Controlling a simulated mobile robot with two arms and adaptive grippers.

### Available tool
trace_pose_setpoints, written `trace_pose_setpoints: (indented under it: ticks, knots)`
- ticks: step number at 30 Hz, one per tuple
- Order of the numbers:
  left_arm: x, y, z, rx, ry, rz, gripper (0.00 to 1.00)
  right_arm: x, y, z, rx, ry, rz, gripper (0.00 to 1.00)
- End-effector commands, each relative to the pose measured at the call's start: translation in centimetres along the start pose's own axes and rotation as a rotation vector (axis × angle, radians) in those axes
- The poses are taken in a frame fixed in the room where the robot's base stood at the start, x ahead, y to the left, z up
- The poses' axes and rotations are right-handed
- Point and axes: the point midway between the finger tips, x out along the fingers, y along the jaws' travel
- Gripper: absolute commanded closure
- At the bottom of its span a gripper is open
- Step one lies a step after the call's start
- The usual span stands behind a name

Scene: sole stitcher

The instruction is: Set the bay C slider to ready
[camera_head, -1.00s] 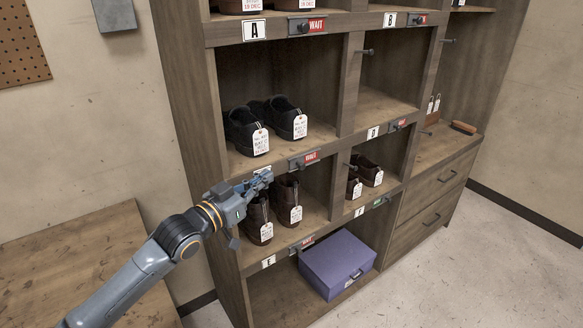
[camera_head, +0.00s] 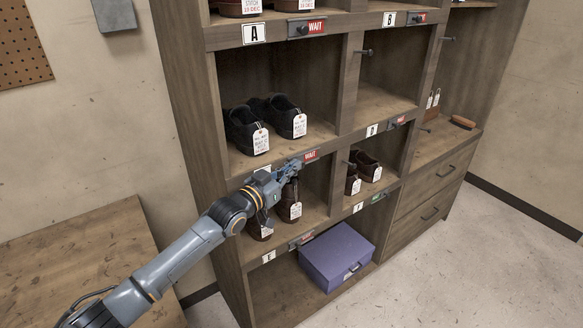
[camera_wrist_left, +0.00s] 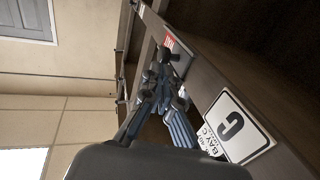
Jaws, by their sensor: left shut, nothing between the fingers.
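The bay C slider (camera_wrist_left: 179,62) is a dark plate with a knob on the rail under the black shoes. Red WAIT lettering (camera_head: 311,155) shows at its right end in the head view. The white C label (camera_wrist_left: 238,125) is in the wrist view, and my gripper covers most of it in the head view. My left gripper (camera_head: 292,168) is shut and empty, in front of the rail at the slider. In the wrist view the fingertips (camera_wrist_left: 160,82) are close by the knob; I cannot tell whether they touch. My right gripper is in neither view.
Black shoes (camera_head: 265,118) with tags stand above the rail, brown shoes (camera_head: 290,200) below it, near my wrist. A purple box (camera_head: 337,257) is in the lowest bay. A wooden table (camera_head: 80,255) is at left. Open floor is at right.

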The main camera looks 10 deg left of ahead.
Motion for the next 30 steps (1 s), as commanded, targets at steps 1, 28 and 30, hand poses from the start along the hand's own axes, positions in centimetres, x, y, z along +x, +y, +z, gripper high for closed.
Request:
trace_pose_setpoints:
  ticks: [1, 28, 30]
  knots:
    - [0.0, 0.0, 0.0, 0.000, 0.000, 0.000, 1.00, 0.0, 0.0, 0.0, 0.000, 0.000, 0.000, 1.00]
    - [5.4, 1.6, 0.1, 0.000, 0.000, 0.000, 1.00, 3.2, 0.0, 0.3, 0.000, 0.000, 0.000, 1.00]
    - [5.4, 1.6, -0.1, 0.000, 0.000, 0.000, 1.00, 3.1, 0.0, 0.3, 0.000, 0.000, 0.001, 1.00]
